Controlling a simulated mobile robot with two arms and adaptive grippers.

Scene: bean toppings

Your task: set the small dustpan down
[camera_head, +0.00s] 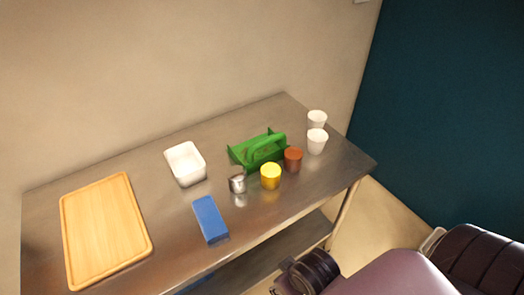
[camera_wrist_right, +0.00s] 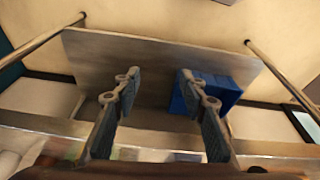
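I cannot make out a dustpan in either view. In the right wrist view my right gripper (camera_wrist_right: 156,88) has its two fingers spread apart, with nothing between them. In the head view only dark and purple parts of my right arm show at the lower right, and its fingertips are not seen. My left gripper is in neither view. A green carrier with a handle (camera_head: 258,150) stands on the steel table (camera_head: 140,180).
The table also holds a wooden board (camera_head: 104,230), a white container (camera_head: 186,163), a blue block (camera_head: 210,219), a metal cup (camera_head: 237,184), a yellow jar (camera_head: 270,176), a brown jar (camera_head: 293,159) and white cups (camera_head: 317,141). A blue crate (camera_wrist_right: 215,92) shows in the wrist view.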

